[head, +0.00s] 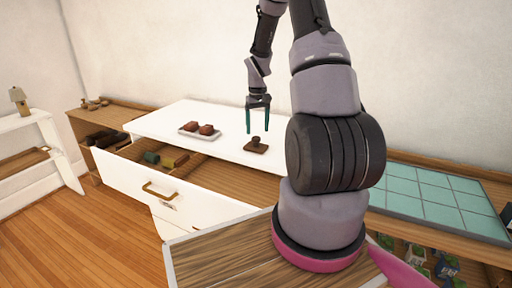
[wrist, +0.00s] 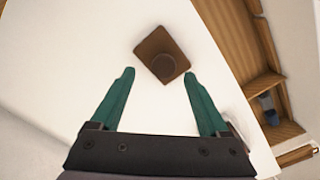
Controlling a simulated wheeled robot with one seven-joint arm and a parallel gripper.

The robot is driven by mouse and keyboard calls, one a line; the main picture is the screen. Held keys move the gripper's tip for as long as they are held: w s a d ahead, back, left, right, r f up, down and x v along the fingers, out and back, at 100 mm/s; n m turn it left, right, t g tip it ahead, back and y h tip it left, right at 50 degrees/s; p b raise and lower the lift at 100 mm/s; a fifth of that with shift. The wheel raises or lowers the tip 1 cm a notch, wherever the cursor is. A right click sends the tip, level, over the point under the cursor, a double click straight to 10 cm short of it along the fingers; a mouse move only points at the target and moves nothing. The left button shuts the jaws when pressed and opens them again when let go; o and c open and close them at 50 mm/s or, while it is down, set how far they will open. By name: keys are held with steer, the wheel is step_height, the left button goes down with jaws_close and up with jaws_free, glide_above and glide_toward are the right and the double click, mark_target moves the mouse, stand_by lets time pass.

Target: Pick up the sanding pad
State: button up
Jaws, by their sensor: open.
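The sanding pad appears to be the small brown square piece with a round knob on top (head: 256,146), lying flat on the white top of the drawer unit (head: 180,118). In the wrist view the pad (wrist: 158,48) lies turned at an angle, just beyond and between the fingertips. My gripper (head: 258,122) has two green fingers pointing down, above and near the pad in the head view. It is open and empty, and its fingers (wrist: 158,75) do not touch the pad.
A white tray with two brown lumps (head: 199,131) stands left of the pad. The drawer (head: 150,182) below is pulled open, with several items inside. A teal tiled panel (head: 440,200) lies at right. The white top around the pad is clear.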

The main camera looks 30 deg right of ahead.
mark_target(256, 137)
steer(key=f, duration=0.5)
steer(key=shift+w+a+f, duration=0.1)
steer(key=shift+a, duration=0.2)
jaws_close()
steer(key=shift+r, duration=5.05)
